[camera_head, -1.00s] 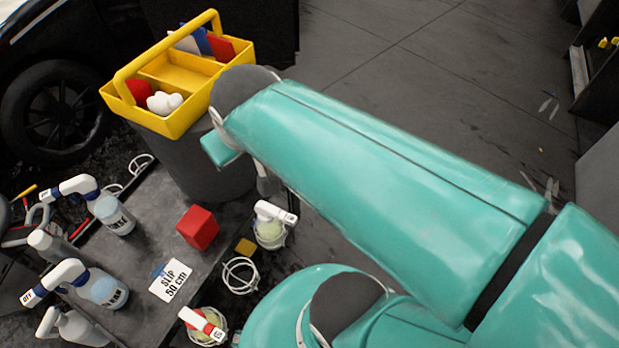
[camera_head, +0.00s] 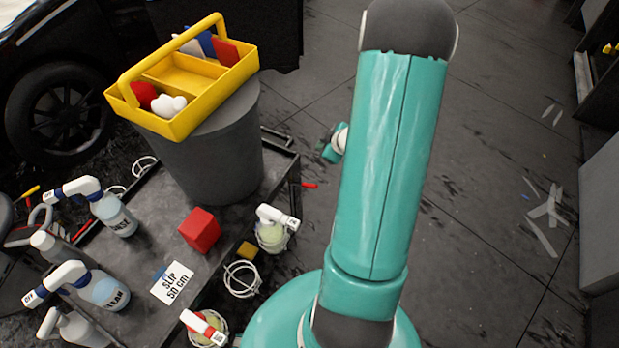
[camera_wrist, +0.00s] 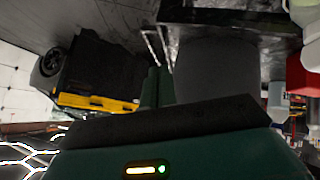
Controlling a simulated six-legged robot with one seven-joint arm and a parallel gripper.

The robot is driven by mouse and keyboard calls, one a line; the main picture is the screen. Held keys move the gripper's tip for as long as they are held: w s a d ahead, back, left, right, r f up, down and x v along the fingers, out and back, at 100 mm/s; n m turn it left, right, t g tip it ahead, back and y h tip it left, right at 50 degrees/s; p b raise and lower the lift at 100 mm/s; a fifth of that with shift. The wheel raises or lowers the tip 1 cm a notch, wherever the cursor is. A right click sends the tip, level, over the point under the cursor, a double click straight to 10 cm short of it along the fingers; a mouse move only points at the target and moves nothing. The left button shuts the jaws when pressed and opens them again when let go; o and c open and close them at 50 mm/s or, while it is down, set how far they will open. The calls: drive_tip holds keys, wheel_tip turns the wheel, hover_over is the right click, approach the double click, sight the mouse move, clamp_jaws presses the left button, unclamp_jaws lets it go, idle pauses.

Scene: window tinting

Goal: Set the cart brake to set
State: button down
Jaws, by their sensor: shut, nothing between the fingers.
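The cart (camera_head: 150,255) stands at the left of the head view, with a dark flat top. A small red piece (camera_head: 309,185) sticks out just past its right edge. It may be the brake lever, but its setting is too small to tell. My arm rises at the centre of the head view. A small teal part of its far end shows left of the upper link, close to the red piece; the rest is hidden. In the wrist view my gripper (camera_wrist: 157,86) shows as two dark green fingers, close together and empty. No brake is clear there.
On the cart stand a grey bucket (camera_head: 205,150) bearing a yellow caddy (camera_head: 200,120), a red cube (camera_head: 200,231), a slip card (camera_head: 172,283) and spray bottles (camera_head: 114,214). Wire holders hang at its right edge. Open floor (camera_head: 490,200) lies to the right, with scraps on it.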

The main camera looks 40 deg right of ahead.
drive_tip(key=s+a+f+t+y, duration=0.1)
drive_tip(key=s+a+f+y, duration=0.1)
drive_tip(key=s+f, duration=0.3)
wheel_tip(320, 180, down, 3)
drive_tip(key=shift+r+y, duration=0.2)
drive_tip(key=shift+y, duration=0.4)
drive_tip(key=shift+w, duration=0.15)
hover_over(313, 186)
drive_tip(key=w+a, duration=0.1)
drive_tip(key=a, duration=0.1)
wheel_tip(313, 186, down, 6)
drive_tip(key=f, duration=0.1)
drive_tip(key=d, duration=0.1)
drive_tip(key=f, duration=0.1)
drive_tip(key=shift+s+d+f, duration=0.2)
drive_tip(key=shift+d+f, duration=0.05)
drive_tip(key=shift+f, duration=0.05)
drive_tip(key=shift+s+d+f, duration=0.2)
drive_tip(key=shift+f, duration=0.35)
